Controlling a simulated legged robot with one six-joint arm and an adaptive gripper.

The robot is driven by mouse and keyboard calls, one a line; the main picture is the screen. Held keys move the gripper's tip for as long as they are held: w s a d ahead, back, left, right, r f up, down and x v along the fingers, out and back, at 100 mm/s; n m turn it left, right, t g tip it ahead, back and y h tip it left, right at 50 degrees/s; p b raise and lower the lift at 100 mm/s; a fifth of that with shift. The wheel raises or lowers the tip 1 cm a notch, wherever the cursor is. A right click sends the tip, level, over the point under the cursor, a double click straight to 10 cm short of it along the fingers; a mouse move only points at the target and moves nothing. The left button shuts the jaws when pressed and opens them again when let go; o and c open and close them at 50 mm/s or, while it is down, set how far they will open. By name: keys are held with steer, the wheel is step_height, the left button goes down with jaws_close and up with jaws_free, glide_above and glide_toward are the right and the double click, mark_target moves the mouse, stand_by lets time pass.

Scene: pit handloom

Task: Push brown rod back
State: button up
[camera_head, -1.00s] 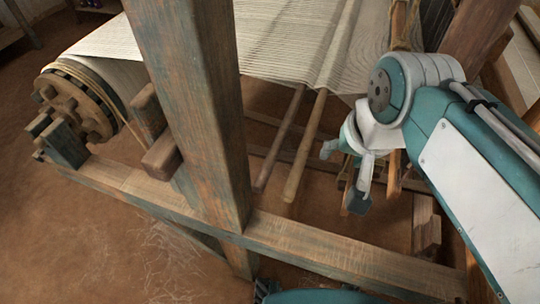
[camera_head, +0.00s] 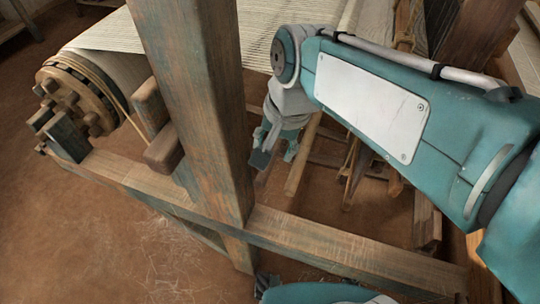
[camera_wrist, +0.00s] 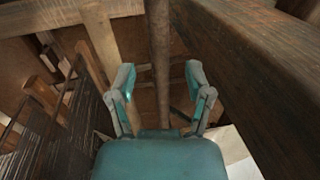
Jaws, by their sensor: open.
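My gripper (camera_head: 275,156) hangs below the cloth, just right of the thick upright post in the head view. Its two teal fingers are open. In the wrist view, a brown rod (camera_wrist: 160,45) runs down the middle, between the two fingers of my gripper (camera_wrist: 159,74); no contact with either finger is visible. In the head view this darker rod is mostly hidden behind my gripper, with its lower end (camera_head: 262,179) just showing. A lighter rod (camera_head: 299,172) slopes down just right of the gripper.
The thick wooden post (camera_head: 197,110) stands close left of my gripper, and a beam (camera_wrist: 255,75) fills the right of the wrist view. A low rail (camera_head: 330,245) crosses in front. The cloth (camera_head: 255,38) stretches above. A geared roller (camera_head: 75,98) is at left.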

steer(key=f, duration=0.4)
steer(key=shift+w+a, duration=0.1)
steer(key=shift+a, duration=0.3)
jaws_close()
steer(key=a, duration=0.2)
steer(key=w+a, duration=0.1)
steer(key=a, duration=0.1)
steer(key=shift+w, duration=0.1)
steer(key=shift+r, duration=0.1)
